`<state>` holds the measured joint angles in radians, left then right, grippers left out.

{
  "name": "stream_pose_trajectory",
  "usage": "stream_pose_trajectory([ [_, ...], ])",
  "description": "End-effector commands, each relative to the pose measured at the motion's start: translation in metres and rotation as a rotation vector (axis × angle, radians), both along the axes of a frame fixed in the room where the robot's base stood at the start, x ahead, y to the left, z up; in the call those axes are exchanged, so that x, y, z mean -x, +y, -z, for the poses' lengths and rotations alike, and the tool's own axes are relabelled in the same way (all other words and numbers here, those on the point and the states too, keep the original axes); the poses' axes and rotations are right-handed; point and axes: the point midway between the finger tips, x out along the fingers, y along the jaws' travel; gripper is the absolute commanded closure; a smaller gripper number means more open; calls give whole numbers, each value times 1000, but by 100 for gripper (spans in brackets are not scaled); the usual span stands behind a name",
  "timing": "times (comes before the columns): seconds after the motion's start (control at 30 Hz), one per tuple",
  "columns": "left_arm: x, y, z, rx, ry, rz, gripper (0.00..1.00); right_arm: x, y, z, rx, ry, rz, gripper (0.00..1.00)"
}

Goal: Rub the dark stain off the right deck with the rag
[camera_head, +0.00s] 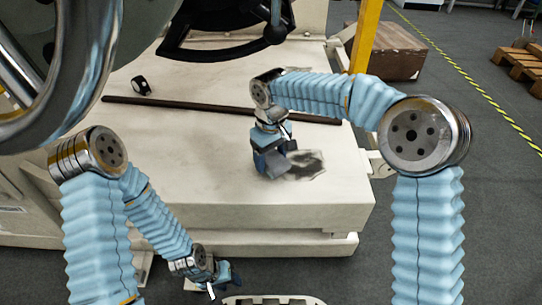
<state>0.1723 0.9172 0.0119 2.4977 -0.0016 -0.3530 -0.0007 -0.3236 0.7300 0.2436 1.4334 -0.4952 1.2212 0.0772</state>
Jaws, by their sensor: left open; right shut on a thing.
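The pale deck (215,185) lies across the middle of the head view. The dark stain (308,164) is a smudged grey-black patch on it, right of centre. My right gripper (271,152) points down at the stain's left side and is shut on the rag (274,167), a blue-grey bundle at the deck surface. Gripper and rag blend together, and I cannot tell whether the rag presses on the deck or covers part of the stain. My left gripper (220,281) is open and empty, low in front of the deck's front edge.
A long dark bar (190,105) lies across the deck behind my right gripper. A small black-and-white round object (141,85) sits at the back left. A yellow post (365,38) stands behind my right arm. A large wheel rim (100,75) blocks the upper left.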

Motion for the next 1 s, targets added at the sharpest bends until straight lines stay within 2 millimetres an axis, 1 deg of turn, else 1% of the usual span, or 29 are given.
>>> stream_pose_trajectory([
  [0.27,0,0,1,0,0,0,57,0,0,2,0,0,0,56],
  [1.0,0,0,9,0,0,0,57,0,0,17,0,0,0,56],
])
